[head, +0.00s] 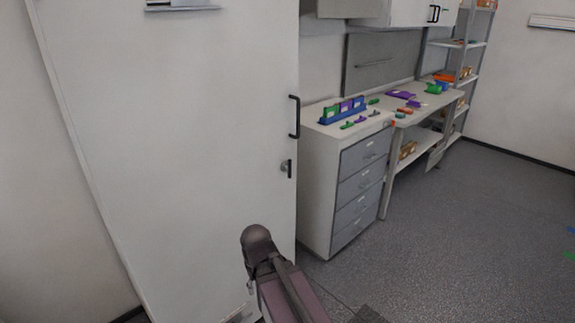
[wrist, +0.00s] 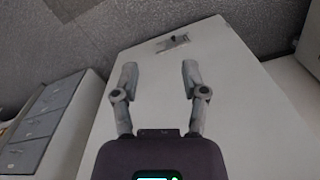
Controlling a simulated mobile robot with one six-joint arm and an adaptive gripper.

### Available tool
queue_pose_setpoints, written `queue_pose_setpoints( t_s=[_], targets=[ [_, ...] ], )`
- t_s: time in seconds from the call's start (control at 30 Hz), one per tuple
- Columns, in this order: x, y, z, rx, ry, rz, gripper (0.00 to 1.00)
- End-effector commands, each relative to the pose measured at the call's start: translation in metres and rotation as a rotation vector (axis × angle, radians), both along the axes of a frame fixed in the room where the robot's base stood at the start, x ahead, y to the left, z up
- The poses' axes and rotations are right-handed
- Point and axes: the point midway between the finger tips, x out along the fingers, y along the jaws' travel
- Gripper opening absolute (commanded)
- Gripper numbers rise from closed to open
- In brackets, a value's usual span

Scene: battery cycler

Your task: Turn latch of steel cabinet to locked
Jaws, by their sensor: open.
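The tall white steel cabinet (head: 180,140) fills the left of the head view, its door shut. A small grey latch with a dark part (head: 287,168) sits near the door's right edge, below the black handle (head: 294,117). Its exact turn is too small to tell. My gripper (wrist: 160,75) is open and empty in the wrist view, fingers spread over a white panel (wrist: 230,90). A small grey plate with a dark knob-like part (wrist: 172,42) lies beyond the fingertips, apart from them; I cannot tell whether it is the latch.
A grey-fronted drawer unit (head: 360,185) stands right of the cabinet, with coloured parts on top. A workbench (head: 440,100) and shelf rack (head: 470,50) stand farther back. The grey floor (head: 450,240) at the right is largely clear.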

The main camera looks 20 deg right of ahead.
Motion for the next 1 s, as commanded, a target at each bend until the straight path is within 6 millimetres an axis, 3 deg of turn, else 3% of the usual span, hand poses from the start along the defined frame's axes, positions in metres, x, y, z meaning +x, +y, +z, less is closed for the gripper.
queue_pose_setpoints(
  t_s=[0.33,0.53,0.77,1.0],
  targets=[
    [0.003,0.0,-0.001,0.01,-0.003,-0.014,0.57],
    [0.024,-0.003,-0.005,0.091,-0.022,-0.131,0.57],
    [0.081,-0.016,-0.008,0.323,-0.054,-0.453,0.57],
    [0.158,-0.055,0.006,0.671,-0.043,-0.904,0.57]
  ],
)
